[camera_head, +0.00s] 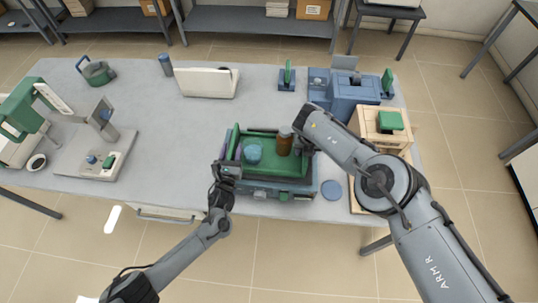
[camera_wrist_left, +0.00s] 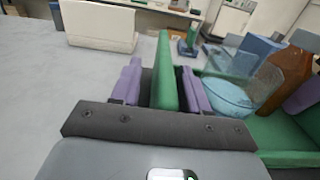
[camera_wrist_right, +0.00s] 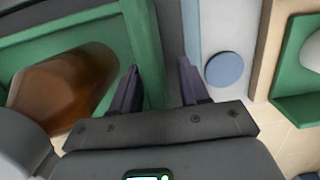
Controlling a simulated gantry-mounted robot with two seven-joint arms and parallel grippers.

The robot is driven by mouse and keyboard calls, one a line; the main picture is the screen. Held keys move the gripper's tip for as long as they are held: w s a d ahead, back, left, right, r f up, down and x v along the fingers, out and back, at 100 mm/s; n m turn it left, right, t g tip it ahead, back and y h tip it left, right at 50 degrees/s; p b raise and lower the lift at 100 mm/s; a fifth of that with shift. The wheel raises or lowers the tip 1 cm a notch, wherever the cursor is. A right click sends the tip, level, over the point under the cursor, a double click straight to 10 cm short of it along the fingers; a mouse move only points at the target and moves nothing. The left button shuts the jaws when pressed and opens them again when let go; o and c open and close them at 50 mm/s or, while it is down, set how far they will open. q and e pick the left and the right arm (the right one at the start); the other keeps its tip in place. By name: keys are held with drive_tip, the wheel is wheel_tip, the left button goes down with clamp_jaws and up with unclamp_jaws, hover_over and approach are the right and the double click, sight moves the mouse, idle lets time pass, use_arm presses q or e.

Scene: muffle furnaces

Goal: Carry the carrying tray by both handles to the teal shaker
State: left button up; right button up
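The green carrying tray (camera_head: 270,167) holds a translucent blue beaker (camera_head: 253,151) and a brown bottle (camera_head: 284,145). It sits over a teal-blue device (camera_head: 300,193), seemingly the teal shaker, at the table's front edge; the contact between them is hard to see. My left gripper (camera_wrist_left: 165,95) has its purple fingers on either side of the tray's upright green left handle, with a small gap on one side. My right gripper (camera_wrist_right: 157,85) has its fingers apart at the tray's right side, by the green edge. My right arm hides the right handle in the head view.
A blue round disc (camera_head: 331,190) lies right of the tray. A wooden rack (camera_head: 378,128) and a blue machine (camera_head: 352,92) stand behind right. A white box (camera_head: 206,82) stands at the back. A balance-like instrument (camera_head: 98,155) is on the left. Table left of the tray is clear.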

idle(0.4)
drive_tip(key=shift+s+r, duration=0.1)
drive_tip(key=shift+r, duration=0.55)
use_arm(q)
drive_tip(key=s+a, duration=0.1)
drive_tip(key=s, duration=1.1)
drive_tip(key=shift+a, duration=0.2)
use_arm(e)
drive_tip(key=r, duration=0.3)
drive_tip(key=s+r, duration=0.1)
drive_tip(key=r, duration=0.6)
drive_tip(key=shift+s+a+r, duration=0.2)
drive_tip(key=shift+s+r, duration=0.05)
drive_tip(key=shift+s, duration=0.1)
drive_tip(key=shift+r, duration=0.1)
use_arm(q)
drive_tip(key=s+a+p, duration=0.3)
drive_tip(key=s+a, duration=0.1)
drive_tip(key=shift+a, duration=0.25)
use_arm(e)
drive_tip(key=shift+r, duration=1.65)
use_arm(q)
drive_tip(key=shift+r+p, duration=0.1)
drive_tip(key=shift+p, duration=0.2)
use_arm(e)
drive_tip(key=shift+d, duration=0.15)
